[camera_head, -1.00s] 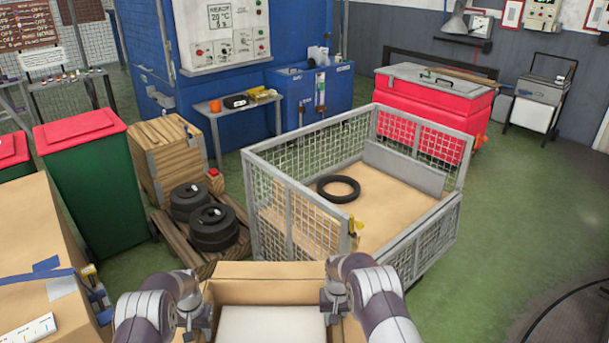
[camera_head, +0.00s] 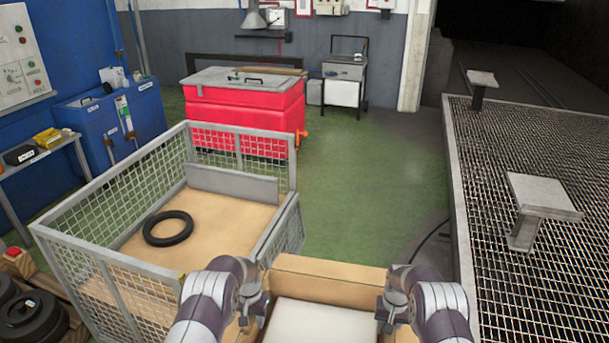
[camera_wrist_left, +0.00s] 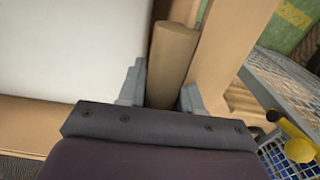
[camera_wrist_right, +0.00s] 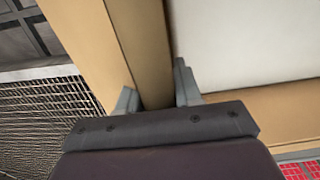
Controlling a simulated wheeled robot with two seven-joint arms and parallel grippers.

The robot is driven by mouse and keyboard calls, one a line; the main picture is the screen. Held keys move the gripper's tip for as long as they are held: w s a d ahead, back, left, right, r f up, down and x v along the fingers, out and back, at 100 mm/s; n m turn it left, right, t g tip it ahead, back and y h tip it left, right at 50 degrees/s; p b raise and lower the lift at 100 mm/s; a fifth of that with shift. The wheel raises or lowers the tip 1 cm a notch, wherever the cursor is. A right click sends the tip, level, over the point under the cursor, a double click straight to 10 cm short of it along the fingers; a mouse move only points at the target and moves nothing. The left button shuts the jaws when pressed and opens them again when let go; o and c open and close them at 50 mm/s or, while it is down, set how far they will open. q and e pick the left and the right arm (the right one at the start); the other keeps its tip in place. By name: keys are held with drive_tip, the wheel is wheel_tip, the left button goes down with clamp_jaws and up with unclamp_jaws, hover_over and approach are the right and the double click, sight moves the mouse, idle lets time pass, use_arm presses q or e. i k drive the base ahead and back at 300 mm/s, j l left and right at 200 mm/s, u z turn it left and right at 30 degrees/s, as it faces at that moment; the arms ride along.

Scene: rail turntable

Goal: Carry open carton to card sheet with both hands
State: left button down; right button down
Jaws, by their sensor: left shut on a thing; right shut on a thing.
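The open carton (camera_head: 330,274) is at the bottom middle of the head view, with a pale flat thing (camera_head: 309,322) inside it. My left gripper (camera_head: 255,308) is shut on the carton's left wall. In the left wrist view its fingers (camera_wrist_left: 162,92) close around a brown cardboard edge. My right gripper (camera_head: 390,308) is shut on the right wall. In the right wrist view its fingers (camera_wrist_right: 155,98) close on the tan wall beside the pale contents. The carton's lower part is out of view. I cannot make out a separate card sheet with certainty.
A mesh-sided cart (camera_head: 110,278) with a black ring (camera_head: 168,228) on its tan floor stands close at left. A red chest (camera_head: 245,108) is behind it. A raised grating (camera_head: 540,150) with grey blocks lies at right. Green floor (camera_head: 370,190) is clear between.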

sight(221, 242)
drive_tip(key=i+j+z, duration=0.1)
drive_tip(key=i+z, duration=0.2)
drive_tip(key=i, duration=1.2)
drive_tip(key=i+l+u, duration=0.2)
drive_tip(key=i, duration=0.2)
drive_tip(key=i+u, duration=0.2)
drive_tip(key=i, duration=0.2)
drive_tip(key=i+l+u, duration=0.2)
drive_tip(key=i, duration=0.15)
drive_tip(key=i+u, duration=0.2)
drive_tip(key=u, duration=0.25)
drive_tip(key=i+l+u, duration=0.15)
drive_tip(key=u, duration=0.25)
drive_tip(key=i+l+u, duration=0.15)
drive_tip(key=u, duration=0.3)
drive_tip(key=i+l+u, duration=0.2)
drive_tip(key=u, duration=0.25)
drive_tip(key=i+l+u, duration=0.25)
drive_tip(key=l+u, duration=0.25)
